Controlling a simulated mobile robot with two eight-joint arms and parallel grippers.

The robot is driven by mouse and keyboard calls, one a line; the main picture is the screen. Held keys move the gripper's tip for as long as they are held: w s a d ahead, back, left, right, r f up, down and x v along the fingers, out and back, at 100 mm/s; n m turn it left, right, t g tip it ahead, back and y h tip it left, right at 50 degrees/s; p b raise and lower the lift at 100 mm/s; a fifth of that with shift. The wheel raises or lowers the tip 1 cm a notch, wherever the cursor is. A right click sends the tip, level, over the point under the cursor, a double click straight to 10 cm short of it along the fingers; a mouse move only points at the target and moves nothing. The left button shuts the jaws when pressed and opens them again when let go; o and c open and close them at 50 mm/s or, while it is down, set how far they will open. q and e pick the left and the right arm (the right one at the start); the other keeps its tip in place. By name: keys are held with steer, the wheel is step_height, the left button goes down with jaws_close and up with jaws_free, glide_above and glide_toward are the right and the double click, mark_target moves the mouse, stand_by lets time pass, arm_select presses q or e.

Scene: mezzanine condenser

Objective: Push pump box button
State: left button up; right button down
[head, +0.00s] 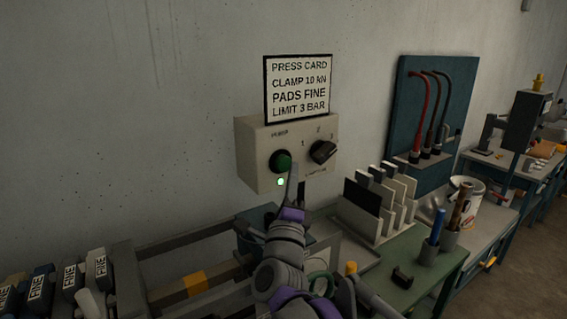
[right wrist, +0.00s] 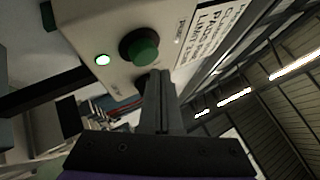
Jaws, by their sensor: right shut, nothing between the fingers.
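The pump box (head: 254,167) is a beige box on the wall, with a green round button (head: 281,161), a lit green lamp (head: 281,182) below it and a black knob (head: 323,151) to the right. My right gripper (head: 293,172) is shut and empty, its tip just right of and a little below the button. In the right wrist view the shut fingers (right wrist: 158,82) point at the box face beside the green button (right wrist: 143,50). The lamp (right wrist: 102,60) glows there too. I cannot tell whether the fingertips touch the box. My left gripper is not in view.
A sign (head: 298,88) hangs above the box. Labelled blocks (head: 97,268) lie at the lower left. The wall left of the box is bare.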

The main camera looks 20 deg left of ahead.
steer(key=shift+a, duration=0.1)
stand_by(0.6)
steer(key=shift+w+a, duration=0.25)
steer(key=shift+w, duration=0.05)
steer(key=shift+w+a, duration=0.35)
steer(key=shift+a, duration=0.1)
stand_by(0.8)
steer(key=shift+s+d, duration=0.65)
steer(key=shift+d, duration=0.15)
steer(key=s+d+p, duration=0.1)
steer(key=s+d, duration=0.2)
steer(key=d, duration=0.1)
steer(key=shift+s+d, duration=0.35)
steer(key=shift+d, duration=0.05)
stand_by(0.3)
